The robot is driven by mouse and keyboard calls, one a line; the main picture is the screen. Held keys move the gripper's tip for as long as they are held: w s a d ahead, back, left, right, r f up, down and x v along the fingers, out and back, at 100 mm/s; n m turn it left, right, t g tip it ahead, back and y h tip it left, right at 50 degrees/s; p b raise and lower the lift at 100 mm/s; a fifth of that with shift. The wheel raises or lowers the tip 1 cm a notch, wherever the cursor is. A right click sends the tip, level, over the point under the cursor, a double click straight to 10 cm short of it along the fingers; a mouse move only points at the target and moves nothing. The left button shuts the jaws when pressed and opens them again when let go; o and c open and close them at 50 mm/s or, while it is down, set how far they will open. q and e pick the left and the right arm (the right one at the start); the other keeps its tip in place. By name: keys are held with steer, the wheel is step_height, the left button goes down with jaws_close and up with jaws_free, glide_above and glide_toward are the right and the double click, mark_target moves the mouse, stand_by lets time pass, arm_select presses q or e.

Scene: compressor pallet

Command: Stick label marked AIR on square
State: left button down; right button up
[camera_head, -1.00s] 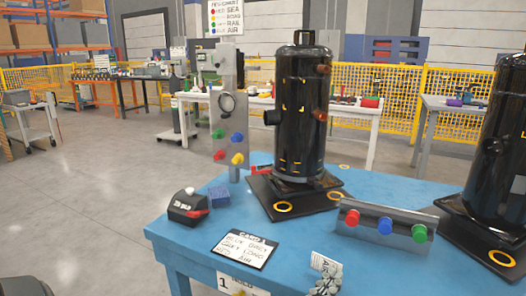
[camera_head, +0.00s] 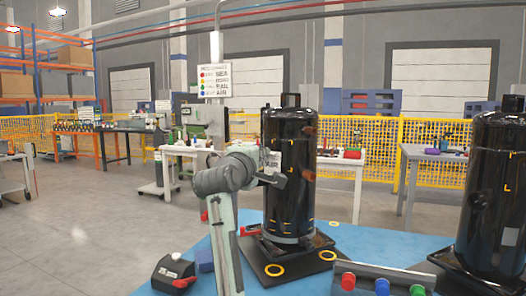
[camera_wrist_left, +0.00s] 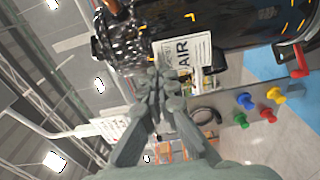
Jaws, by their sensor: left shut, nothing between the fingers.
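The white label marked AIR (camera_head: 272,165) is at the upper middle of the black compressor tank (camera_head: 290,205). In the wrist view the label (camera_wrist_left: 184,56) is in front of or against the tank (camera_wrist_left: 235,25); I cannot tell whether it is stuck. Yellow corner marks show on the tank near it; the square's full outline is hidden by label and gripper. My left gripper (camera_head: 275,172) is shut at the label's edge, and its fingertips (camera_wrist_left: 160,78) overlap the label's lower left corner in the wrist view. My right gripper is out of view.
The blue table (camera_head: 315,283) carries a rail of coloured knobs (camera_head: 382,282), a black box (camera_head: 172,273) and a second black tank (camera_head: 492,190). A colour chart (camera_head: 214,80) hangs behind. A panel with coloured knobs (camera_wrist_left: 225,103) stands close by the tank.

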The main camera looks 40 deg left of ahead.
mark_target(277, 144)
arm_select(q)
steer(key=shift+r+h, duration=0.3)
steer(key=shift+r, duration=0.3)
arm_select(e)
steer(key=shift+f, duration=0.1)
arm_select(q)
steer(key=shift+w, duration=0.1)
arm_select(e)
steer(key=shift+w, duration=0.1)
arm_select(q)
steer(key=shift+b+x, duration=0.35)
steer(key=shift+x, duration=2.35)
steer(key=shift+d, duration=0.1)
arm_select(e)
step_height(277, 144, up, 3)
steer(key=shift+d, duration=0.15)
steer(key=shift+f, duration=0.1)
